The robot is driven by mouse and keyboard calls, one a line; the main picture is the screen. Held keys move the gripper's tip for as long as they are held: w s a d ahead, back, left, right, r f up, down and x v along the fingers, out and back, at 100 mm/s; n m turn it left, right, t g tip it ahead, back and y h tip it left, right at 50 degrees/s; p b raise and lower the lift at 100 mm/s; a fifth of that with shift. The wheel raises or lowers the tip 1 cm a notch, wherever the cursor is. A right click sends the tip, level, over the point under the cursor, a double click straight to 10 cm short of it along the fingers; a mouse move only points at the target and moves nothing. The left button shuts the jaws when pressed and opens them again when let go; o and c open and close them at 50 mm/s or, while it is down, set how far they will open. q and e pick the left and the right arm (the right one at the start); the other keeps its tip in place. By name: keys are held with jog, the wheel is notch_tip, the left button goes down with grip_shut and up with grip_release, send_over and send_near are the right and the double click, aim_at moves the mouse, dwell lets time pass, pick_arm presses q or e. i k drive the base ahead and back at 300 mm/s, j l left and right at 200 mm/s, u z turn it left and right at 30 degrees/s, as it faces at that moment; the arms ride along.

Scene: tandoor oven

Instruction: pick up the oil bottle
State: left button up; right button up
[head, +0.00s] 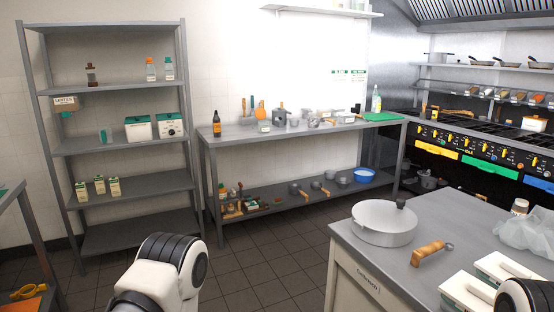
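A dark bottle (216,124) with an orange-yellow label stands upright at the left end of the steel worktable (255,133). A pale clear bottle (376,100) stands near the worktable's right end. No label is readable enough to tell which is the oil bottle. White links of my arms show at the bottom edge, but neither gripper is visible.
The grey shelf rack (120,145) stands at left. The stove (470,140) is at far right. Tiled floor (260,262) is clear before the worktable.

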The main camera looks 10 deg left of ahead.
aim_at(216, 120)
jog(key=i+j+u, duration=0.35)
jog(key=i, duration=0.9)
jog(key=i+j+u, duration=0.1)
jog(key=i+u, duration=0.25)
jog(key=i, duration=0.95)
